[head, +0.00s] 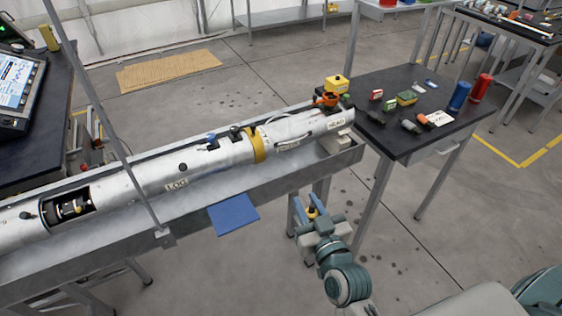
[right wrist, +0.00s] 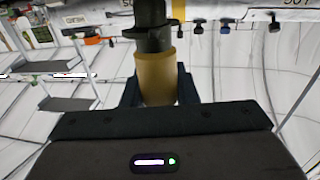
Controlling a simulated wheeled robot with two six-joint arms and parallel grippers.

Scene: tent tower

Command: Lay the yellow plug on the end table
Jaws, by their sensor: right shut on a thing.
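The yellow plug (head: 312,211) is between the fingers of my right gripper (head: 311,208), which is shut on it. In the right wrist view the plug (right wrist: 156,78) shows as a tan-yellow cylinder with a dark section above it, between dark fingers (right wrist: 158,92). The end table (head: 397,146) has a dark top and grey legs and stands at the right end of the long trough. The gripper is in front of the trough, left of and nearer than the table, apart from its top. My left gripper is not in view.
The table's front corner looks clear. The trough (head: 330,165) holds a long silver tube (head: 205,172). A blue sheet (head: 234,214) hangs at its side.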

